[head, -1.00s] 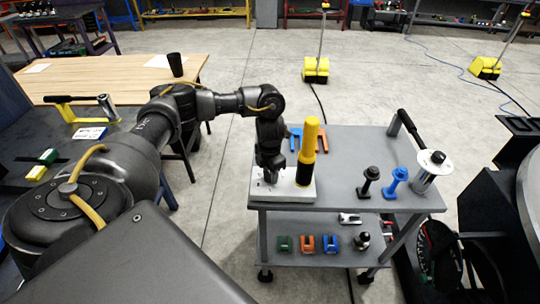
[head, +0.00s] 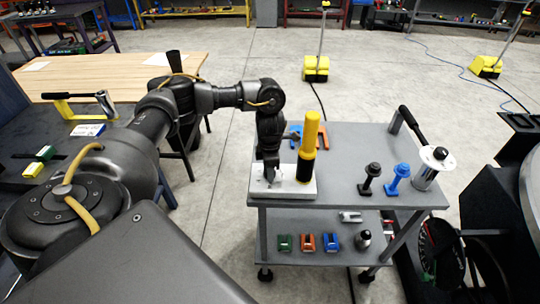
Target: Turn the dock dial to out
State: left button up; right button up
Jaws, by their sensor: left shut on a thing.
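The dock (head: 300,188) is a light grey flat block at the left front of the grey cart's top. A tall yellow cylinder with a black lower band (head: 307,150) stands upright on its right part. My left gripper (head: 270,178) points down at the left part of the dock, just left of the cylinder. It is shut on the dock dial, which is mostly hidden by the fingers; its marks and setting cannot be read. My right gripper is not in view.
The grey cart (head: 345,185) also bears blue and orange brackets behind the cylinder, a black bolt (head: 371,178), a blue bolt (head: 397,180) and a silver flanged cylinder (head: 430,168). Small coloured blocks lie on its lower shelf. A wooden table (head: 110,75) stands at back left.

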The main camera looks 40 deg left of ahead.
pick_arm(q)
jog(key=o, duration=1)
notch_tip(320, 180, up, 11)
jog(key=shift+f, duration=0.1)
dwell(0.3)
